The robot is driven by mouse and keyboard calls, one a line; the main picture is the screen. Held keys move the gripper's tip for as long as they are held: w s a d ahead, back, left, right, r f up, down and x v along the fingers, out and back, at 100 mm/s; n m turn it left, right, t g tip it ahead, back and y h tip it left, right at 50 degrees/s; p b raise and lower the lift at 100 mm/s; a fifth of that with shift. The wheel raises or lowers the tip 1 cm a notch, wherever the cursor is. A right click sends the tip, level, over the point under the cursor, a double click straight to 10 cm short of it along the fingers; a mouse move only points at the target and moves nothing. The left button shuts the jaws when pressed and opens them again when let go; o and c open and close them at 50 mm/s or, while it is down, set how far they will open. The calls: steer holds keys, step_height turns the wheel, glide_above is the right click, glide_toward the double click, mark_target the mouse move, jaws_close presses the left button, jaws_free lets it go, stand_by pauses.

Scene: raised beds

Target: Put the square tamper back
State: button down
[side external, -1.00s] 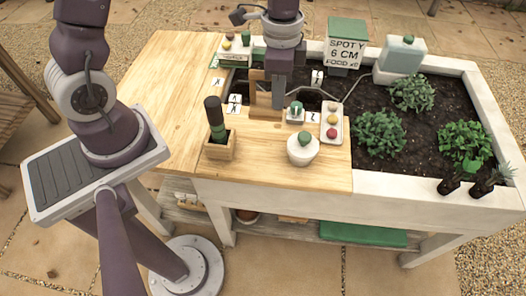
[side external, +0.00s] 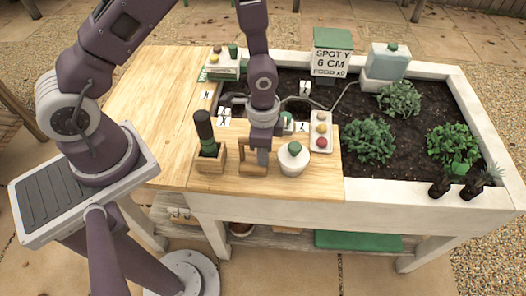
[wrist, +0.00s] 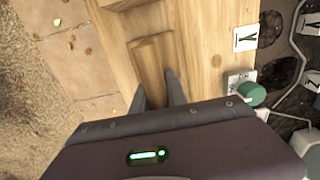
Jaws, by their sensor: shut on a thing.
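The square tamper (side external: 244,156) is a light wooden piece with an upright and a flat foot. My gripper (side external: 263,158) is shut on it over the front of the wooden bench top, between a wooden tool box and a round white pot. In the wrist view the tamper (wrist: 151,62) shows as a wooden block beyond the gripper's two dark fingers (wrist: 158,92). The gripper covers part of the tamper in the side view. I cannot tell whether its foot touches the bench.
The wooden box (side external: 210,161) with a black-handled tool stands just left, the white pot (side external: 292,162) with a green knob just right. A tray (side external: 321,145) of coloured balls and several white marker cards are behind. Planted soil (side external: 412,140) fills the right. The bench's left part is clear.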

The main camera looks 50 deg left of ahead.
steer(key=c, duration=1.3)
jaws_free()
steer(key=shift+f, duration=0.1)
step_height(320, 180, up, 13)
steer(key=shift+f, duration=0.2)
steer(key=s+a+r+n+t+y, duration=0.1)
steer(key=s+a+r+n+t, duration=0.15)
steer(key=r, duration=0.45)
steer(key=s+a+r+n+t, duration=0.15)
steer(key=s+r, duration=0.25)
steer(key=r, duration=0.4)
steer(key=s+r+n, duration=0.1)
steer(key=s, duration=0.2)
steer(key=s+r+n+t, duration=0.1)
steer(key=s+r+n, duration=0.1)
steer(key=s, duration=0.1)
steer(key=s+r+n+h, duration=0.1)
steer(key=s+n, duration=0.1)
steer(key=s, duration=0.1)
steer(key=shift+s+a+r+t, duration=0.15)
steer(key=shift+a+r+t, duration=0.15)
steer(key=shift+a+r, duration=0.1)
